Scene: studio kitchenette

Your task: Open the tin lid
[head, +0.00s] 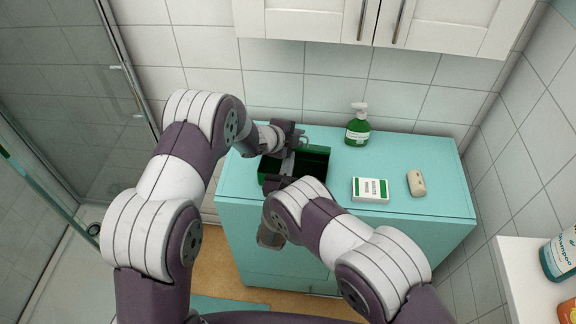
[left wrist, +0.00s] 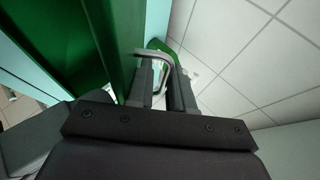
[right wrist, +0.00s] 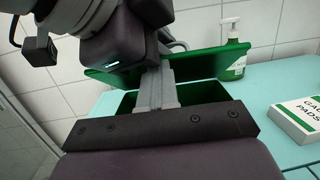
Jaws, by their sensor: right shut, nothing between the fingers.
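A dark green tin (head: 322,165) stands on the turquoise cabinet top, its dark inside showing. Its green lid (right wrist: 203,64) is tilted up at the back in the right wrist view. A grey bent handle (left wrist: 168,58) on the lid shows in the left wrist view. My left gripper (head: 300,138) is at the back of the tin; its fingers (left wrist: 162,90) are apart, with the handle at and between them. My right gripper (right wrist: 157,78) is shut and empty, its fingertips over the tin's opening near the lid. My arms hide part of the tin.
A green soap pump bottle (head: 358,126) stands behind and right of the tin. A white-green box (head: 370,189) and a beige bar (head: 416,183) lie to the right. Tiled wall (head: 333,92) is close behind, and white cupboards (head: 300,14) hang above.

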